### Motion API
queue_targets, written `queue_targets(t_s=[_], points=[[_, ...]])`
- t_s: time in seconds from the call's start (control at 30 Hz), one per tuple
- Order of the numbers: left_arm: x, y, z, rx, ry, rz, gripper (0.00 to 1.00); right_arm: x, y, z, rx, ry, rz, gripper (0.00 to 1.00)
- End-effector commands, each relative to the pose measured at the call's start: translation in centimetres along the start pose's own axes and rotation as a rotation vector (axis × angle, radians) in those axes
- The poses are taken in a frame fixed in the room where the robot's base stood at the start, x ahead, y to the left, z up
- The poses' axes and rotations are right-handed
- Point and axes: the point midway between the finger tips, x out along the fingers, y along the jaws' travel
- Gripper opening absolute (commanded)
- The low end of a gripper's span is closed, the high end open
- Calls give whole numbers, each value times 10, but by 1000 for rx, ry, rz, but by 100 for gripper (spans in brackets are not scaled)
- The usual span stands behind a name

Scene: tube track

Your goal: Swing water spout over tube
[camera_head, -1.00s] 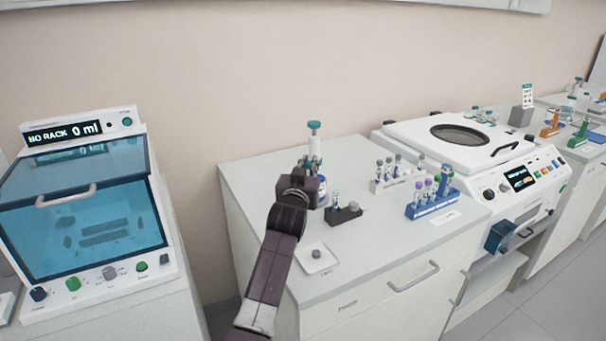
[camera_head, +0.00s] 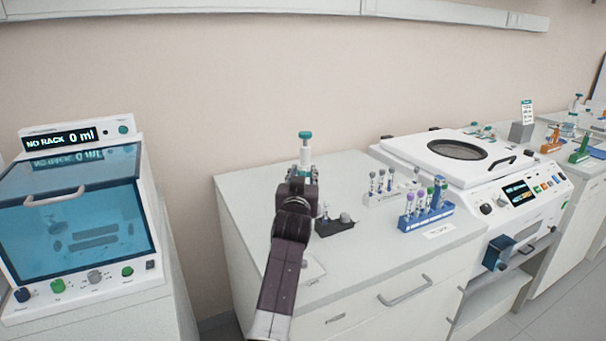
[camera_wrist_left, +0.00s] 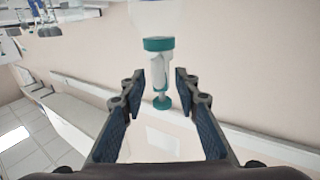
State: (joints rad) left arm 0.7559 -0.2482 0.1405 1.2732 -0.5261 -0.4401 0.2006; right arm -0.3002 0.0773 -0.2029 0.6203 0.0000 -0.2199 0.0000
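A bottle-top dispenser with a teal cap and white body (camera_head: 305,152) rises behind my left gripper in the head view. In the left wrist view its white body (camera_wrist_left: 157,69), teal collar and teal knob show between the fingers. My left gripper (camera_wrist_left: 158,92) is open, with a finger on each side and visible gaps to the dispenser. In the head view my left gripper (camera_head: 299,180) hides the bottle below. I cannot make out the spout clearly. A small tube (camera_head: 325,210) stands at the black holder (camera_head: 335,228), just right of my gripper. My right gripper is not in view.
A blue rack (camera_head: 425,219) with several capped tubes and a pale rack (camera_head: 380,199) stand to the right. A white centrifuge (camera_head: 490,180) is beyond them. A white dish (camera_head: 314,268) is partly behind my arm. The counter front right is clear.

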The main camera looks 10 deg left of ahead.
Motion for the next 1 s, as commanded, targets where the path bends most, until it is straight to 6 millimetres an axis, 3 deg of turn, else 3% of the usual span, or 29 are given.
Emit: queue_targets(t_s=[0.13, 0.27, 0.5, 0.7, 1.0], points=[[0, 0, -3, 0, 0, 0, 29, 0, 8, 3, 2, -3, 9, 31], [0, 0, -18, 0, 3, 0, 29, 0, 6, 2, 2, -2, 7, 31], [0, 0, -65, 0, 4, 0, 29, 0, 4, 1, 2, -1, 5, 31], [0, 0, -92, 0, 2, 1, 29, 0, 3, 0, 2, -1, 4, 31], [0, 0, -100, 0, -1, 0, 29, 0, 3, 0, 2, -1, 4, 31]])
